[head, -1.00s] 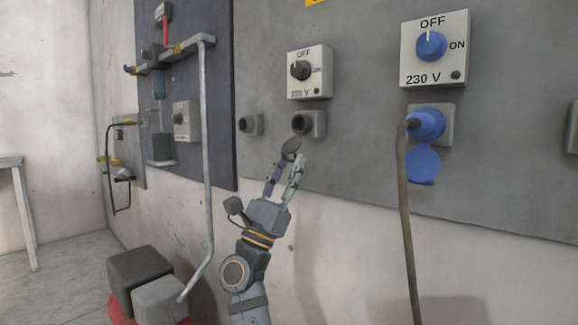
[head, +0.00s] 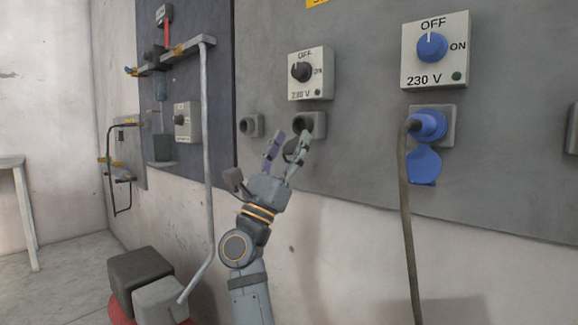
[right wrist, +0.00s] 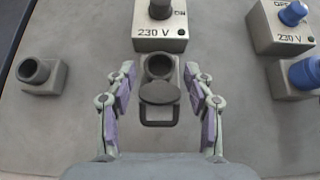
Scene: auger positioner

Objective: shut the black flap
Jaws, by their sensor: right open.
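The black flap (right wrist: 158,92) is a round dark lid hanging open below the middle black socket (right wrist: 159,66). The socket's dark mouth shows uncovered. In the head view the flap (head: 290,147) is partly hidden by my right fingers, below the black socket (head: 304,123). My right gripper (head: 290,138) is open and empty. In the right wrist view its fingers (right wrist: 159,72) stand apart on the left and right of the flap and socket, with gaps between. My left gripper is in neither view.
A grey 230 V switch box (head: 309,72) sits above the socket. To the right are a blue-knobbed box (head: 434,48) and a blue plug (head: 428,124) with a hanging cable (head: 405,220). Another dark socket (head: 250,125) is at left, near a grey pipe (head: 207,150).

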